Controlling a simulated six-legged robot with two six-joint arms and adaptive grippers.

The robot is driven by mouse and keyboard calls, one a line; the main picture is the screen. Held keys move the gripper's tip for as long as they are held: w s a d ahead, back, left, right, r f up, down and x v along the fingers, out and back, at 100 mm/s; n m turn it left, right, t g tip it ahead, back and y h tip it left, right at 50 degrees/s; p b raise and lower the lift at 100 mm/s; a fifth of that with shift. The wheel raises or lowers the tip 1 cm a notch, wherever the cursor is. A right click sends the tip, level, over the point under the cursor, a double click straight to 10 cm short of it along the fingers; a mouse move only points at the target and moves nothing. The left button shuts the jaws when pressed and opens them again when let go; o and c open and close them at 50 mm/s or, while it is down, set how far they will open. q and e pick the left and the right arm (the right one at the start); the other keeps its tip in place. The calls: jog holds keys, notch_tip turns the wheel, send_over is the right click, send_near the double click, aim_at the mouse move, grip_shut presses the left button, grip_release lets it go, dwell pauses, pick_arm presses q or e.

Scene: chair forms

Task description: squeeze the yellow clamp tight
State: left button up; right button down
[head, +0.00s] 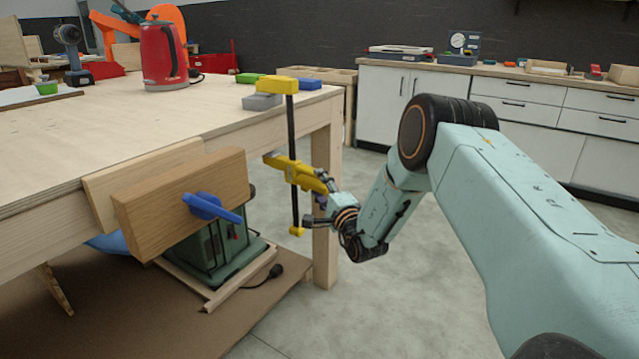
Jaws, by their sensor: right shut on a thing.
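The yellow clamp (292,165) stands upright at the right corner of the wooden workbench (240,135). Its yellow top jaw (268,84) lies over the bench top, on or just above a grey block (262,101). Its black bar runs down past the bench edge to a yellow end piece. My right gripper (322,197) is shut on the clamp's yellow lower body, below the level of the bench top. The fingertips are small and partly hidden by the clamp. My left gripper is not in view.
A wooden vise (180,205) with a blue handle (212,207) sticks out from the bench front. A red kettle (162,55), green block (249,78) and blue block (297,83) stand on the bench. A green machine (215,250) sits below. Floor at right is clear.

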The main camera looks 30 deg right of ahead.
jog(key=shift+s+f, duration=0.1)
jog(key=shift+s, duration=0.15)
jog(key=c, duration=0.8)
grip_release()
jog(key=shift+o, duration=0.8)
jog(key=shift+r, duration=0.25)
jog(key=shift+r+p, duration=0.2)
jog(key=shift+p, duration=0.15)
jog(key=shift+r, duration=0.15)
jog(key=shift+w, duration=0.15)
jog(key=shift+w+d+f+b, duration=0.1)
jog(key=shift+w+b, duration=0.1)
jog(key=shift+w, duration=0.15)
jog(key=shift+w+f+b, duration=0.1)
jog(key=shift+w+b, duration=0.05)
jog(key=shift+w, duration=0.15)
